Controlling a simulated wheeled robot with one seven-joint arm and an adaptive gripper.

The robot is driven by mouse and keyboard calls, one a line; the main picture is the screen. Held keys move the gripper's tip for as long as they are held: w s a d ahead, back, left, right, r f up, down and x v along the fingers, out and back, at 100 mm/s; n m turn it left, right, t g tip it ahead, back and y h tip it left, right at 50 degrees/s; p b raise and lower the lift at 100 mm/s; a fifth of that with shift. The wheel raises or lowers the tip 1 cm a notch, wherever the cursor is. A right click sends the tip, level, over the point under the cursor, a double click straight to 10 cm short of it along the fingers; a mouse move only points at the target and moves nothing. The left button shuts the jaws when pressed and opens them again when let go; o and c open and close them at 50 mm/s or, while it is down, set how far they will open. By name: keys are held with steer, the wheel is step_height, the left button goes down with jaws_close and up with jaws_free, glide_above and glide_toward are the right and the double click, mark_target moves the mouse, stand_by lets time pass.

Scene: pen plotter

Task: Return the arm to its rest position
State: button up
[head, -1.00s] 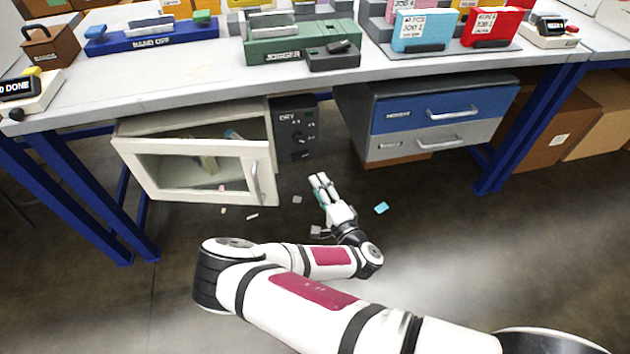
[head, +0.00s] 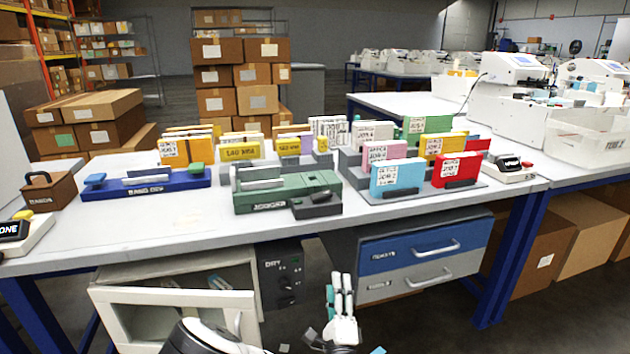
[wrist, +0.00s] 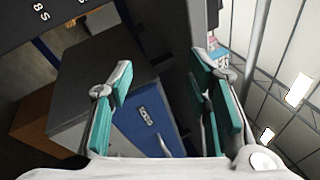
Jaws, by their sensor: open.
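My gripper (head: 340,293) is low in the head view, in front of the table, between the glass-doored cabinet and the drawer unit. Its fingers point up and are apart. In the wrist view my gripper (wrist: 165,95) shows two teal-padded fingers spread wide with nothing between them. The head view cuts off most of my arm at the bottom edge.
The grey table (head: 215,228) stands above and behind my gripper. Below it are a white cabinet (head: 255,325) with a glass door, a dark box with dials (head: 286,280) and a blue-and-grey drawer unit (head: 412,248). Blue table legs (head: 500,270) stand at right.

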steer(key=s+d+r+m+g+h, duration=0.3)
steer(key=d+r+m+g+h, duration=0.2)
steer(key=d+r+m+h, duration=0.5)
steer(key=s+d+r+m+g+h, duration=0.3)
steer(key=d+r+m+g+h, duration=0.2)
steer(key=d+r+m+h, duration=0.5)
steer(key=s+d+r+m+g+y, duration=0.2)
steer(key=s+d+m+g+y, duration=0.15)
steer(key=s+m+g, duration=0.55)
steer(key=s+d+r+m+g+y, duration=0.15)
steer(key=s+d+m+g, duration=0.35)
steer(key=s+m, duration=0.55)
steer(key=s+a+r+m+t+y, duration=0.2)
steer(key=s+a+m+t+y, duration=0.1)
steer(key=s+a+m+y, duration=1.25)
step_height(320, 180, up, 24)
steer(key=s+d+n+t+h+p, duration=0.1)
steer(key=s+n+t+p, duration=0.1)
steer(key=p, duration=2.1)
steer(key=n+t, duration=0.1)
steer(key=n, duration=0.1)
steer(key=shift+s+r+n+t, duration=0.15)
steer(key=shift+r+n+t, duration=0.1)
steer(key=shift+n+t, duration=0.05)
steer(key=shift+d, duration=0.1)
